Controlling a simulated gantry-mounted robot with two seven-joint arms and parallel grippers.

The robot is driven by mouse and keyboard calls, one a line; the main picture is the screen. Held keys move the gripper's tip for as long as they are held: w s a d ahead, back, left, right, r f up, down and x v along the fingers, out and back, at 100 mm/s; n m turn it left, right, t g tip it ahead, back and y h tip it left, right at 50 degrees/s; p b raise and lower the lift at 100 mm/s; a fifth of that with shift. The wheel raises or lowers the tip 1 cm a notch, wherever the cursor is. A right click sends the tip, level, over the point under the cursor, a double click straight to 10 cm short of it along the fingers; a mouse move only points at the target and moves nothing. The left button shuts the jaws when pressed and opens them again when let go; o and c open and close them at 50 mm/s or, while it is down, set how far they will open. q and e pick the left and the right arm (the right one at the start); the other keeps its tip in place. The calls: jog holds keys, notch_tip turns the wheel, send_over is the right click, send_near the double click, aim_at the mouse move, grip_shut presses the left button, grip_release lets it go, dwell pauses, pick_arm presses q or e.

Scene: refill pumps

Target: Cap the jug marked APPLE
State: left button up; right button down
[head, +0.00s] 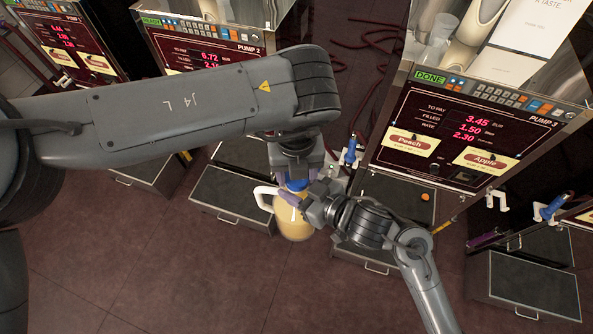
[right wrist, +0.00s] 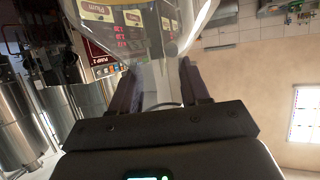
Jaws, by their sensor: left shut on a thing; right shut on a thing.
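A jug (head: 293,226) of pale yellow juice with a white handle (head: 263,196) hangs in the middle of the head view; no APPLE mark is readable on it. My right gripper (head: 311,203) is shut on the jug near its top, from the right. In the right wrist view, a clear vessel wall (right wrist: 140,22) shows beyond the fingers (right wrist: 160,88). My left gripper (head: 296,176) points down over the jug's mouth, shut on a blue cap (head: 297,185). The cap is at the mouth; whether it is seated is hidden by the fingers.
Pump 3 (head: 470,130) stands at right, showing DONE, with Peach and Apple labels. Pump 2 (head: 205,45) is behind my left arm. Dark stands (head: 232,190) line the pumps' fronts. A small orange piece (head: 424,196) lies on one stand. Floor in front is clear.

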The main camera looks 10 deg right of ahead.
pick_arm(q)
jog(key=shift+s, duration=0.1)
jog(key=o, duration=1.2)
jog(key=shift+d, duration=0.1)
jog(key=shift+c, duration=0.2)
jog(key=shift+r, duration=0.15)
jog(key=shift+r, duration=2.15)
jog(key=shift+c, duration=0.2)
